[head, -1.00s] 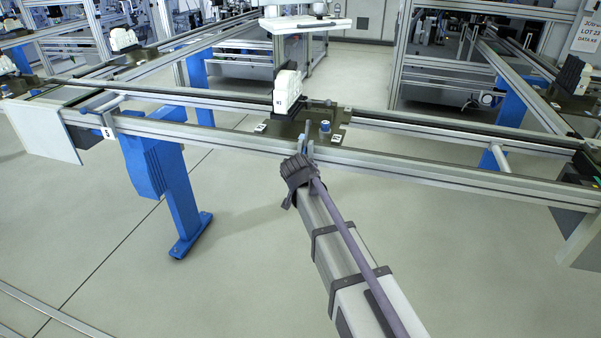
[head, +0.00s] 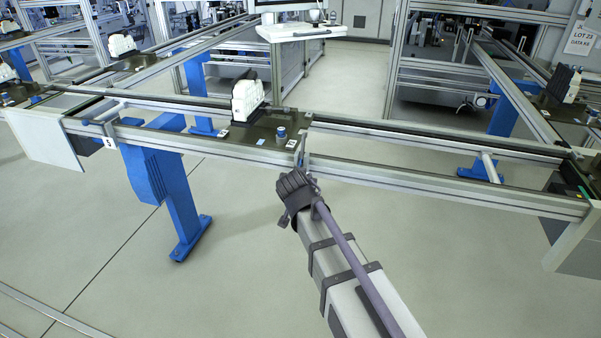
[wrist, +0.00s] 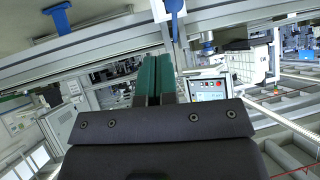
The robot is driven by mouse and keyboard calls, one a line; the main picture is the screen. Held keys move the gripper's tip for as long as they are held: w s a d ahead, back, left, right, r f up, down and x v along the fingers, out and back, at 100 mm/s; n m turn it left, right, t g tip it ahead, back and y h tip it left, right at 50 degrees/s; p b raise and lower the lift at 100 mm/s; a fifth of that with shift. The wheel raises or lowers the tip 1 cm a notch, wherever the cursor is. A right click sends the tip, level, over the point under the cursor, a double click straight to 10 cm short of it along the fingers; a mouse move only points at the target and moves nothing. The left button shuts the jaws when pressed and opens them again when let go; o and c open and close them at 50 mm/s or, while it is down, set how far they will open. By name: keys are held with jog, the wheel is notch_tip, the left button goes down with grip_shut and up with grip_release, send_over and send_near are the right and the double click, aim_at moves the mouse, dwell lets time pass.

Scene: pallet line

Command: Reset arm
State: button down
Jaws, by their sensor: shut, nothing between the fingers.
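My arm reaches forward from the lower right of the head view. My gripper (head: 301,153) is at its end, by the near rail of the conveyor (head: 400,179), just in front of a dark pallet. In the wrist view my gripper (wrist: 154,80) shows two green fingers side by side, closed together and empty. From the head view I cannot tell whether the fingertips touch the rail. The dark pallet (head: 262,136) rides on the conveyor and carries a white and black block (head: 249,98) and a blue-topped knob (head: 281,134).
A blue support leg (head: 180,205) stands under the conveyor at left. More pallets with blocks sit on the side lines, at right (head: 565,84) and left (head: 122,46). A white workstation shelf (head: 300,32) stands behind. The floor around my arm is clear.

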jog(key=shift+s+a+r, duration=0.1)
jog(key=shift+s+r, duration=0.1)
jog(key=shift+s, duration=0.25)
jog(key=shift+s+r, duration=0.2)
jog(key=shift+s, duration=0.25)
jog(key=s+d+f+n+g, duration=0.1)
jog(key=s+d+f+g, duration=0.1)
jog(key=s, duration=0.5)
jog(key=s+d+f+n+g+y, duration=0.1)
jog(key=s+d+f+g, duration=0.1)
jog(key=s+d+g, duration=0.2)
jog(key=s+d+f+n+g, duration=0.1)
jog(key=s+d+f+g, duration=0.1)
jog(key=s+d+g, duration=0.2)
jog(key=s+d, duration=0.3)
jog(key=s, duration=0.2)
jog(key=shift+s+d+f, duration=0.25)
jog(key=shift+s+f, duration=0.1)
jog(key=shift+s, duration=0.05)
dwell(1.1)
dwell(0.8)
